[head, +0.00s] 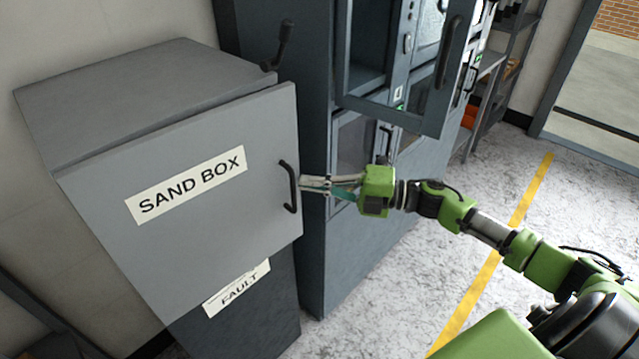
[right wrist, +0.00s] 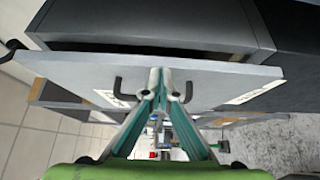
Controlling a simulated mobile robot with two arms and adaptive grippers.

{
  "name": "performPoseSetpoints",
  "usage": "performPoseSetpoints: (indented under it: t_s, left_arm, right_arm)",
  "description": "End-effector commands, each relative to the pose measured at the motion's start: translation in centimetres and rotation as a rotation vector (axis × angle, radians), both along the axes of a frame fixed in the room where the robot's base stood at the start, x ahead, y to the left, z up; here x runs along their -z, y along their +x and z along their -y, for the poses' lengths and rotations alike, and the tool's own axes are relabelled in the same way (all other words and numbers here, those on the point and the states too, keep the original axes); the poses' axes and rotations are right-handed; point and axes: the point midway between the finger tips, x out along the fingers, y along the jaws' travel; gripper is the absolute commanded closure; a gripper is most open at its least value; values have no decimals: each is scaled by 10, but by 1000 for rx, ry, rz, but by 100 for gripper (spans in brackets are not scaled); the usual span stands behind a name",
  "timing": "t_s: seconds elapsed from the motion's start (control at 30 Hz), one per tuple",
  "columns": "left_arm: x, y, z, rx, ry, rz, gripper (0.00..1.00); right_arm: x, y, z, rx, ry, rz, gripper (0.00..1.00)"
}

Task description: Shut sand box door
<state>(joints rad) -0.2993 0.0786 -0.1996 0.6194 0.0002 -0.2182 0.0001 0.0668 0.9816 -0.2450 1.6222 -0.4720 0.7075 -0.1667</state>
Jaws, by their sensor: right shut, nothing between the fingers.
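The sand box door (head: 210,225) is a grey panel labelled SAND BOX, at the left in the head view. It stands slightly ajar, with a dark gap between it and the box body (head: 140,95). A black handle (head: 290,187) is at its right edge. My right gripper (head: 304,184) is shut and empty, with its fingertips right by the handle; I cannot tell if they touch it. In the right wrist view the gripper's fingertips (right wrist: 166,92) are together in front of the grey door panel (right wrist: 80,72), with the dark gap behind it. My left gripper is not in view.
A tall dark cabinet (head: 320,250) stands just right of the sand box. One of its upper doors (head: 400,112) hangs open above my right arm. A FAULT label (head: 237,287) is below the sand box door. The floor at the right, with a yellow line (head: 490,265), is clear.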

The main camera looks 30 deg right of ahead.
Motion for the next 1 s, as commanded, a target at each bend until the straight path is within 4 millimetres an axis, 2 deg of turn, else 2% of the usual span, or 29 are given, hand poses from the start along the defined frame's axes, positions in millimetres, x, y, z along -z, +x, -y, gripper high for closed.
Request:
performPoseSetpoints:
  t_s: [0.17, 0.7, 0.9, 1.0]
  left_arm:
    - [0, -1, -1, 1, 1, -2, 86]
    - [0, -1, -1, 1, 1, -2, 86]
    - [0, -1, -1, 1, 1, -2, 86]
    - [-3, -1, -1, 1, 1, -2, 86]
  right_arm:
    - [1, -9, 11, 1, 0, -4, 100]
    - [1, -63, 76, 1, -1, -3, 100]
    - [1, -74, 89, 1, -1, -2, 100]
    - [0, -77, 89, 5, 3, 0, 100]
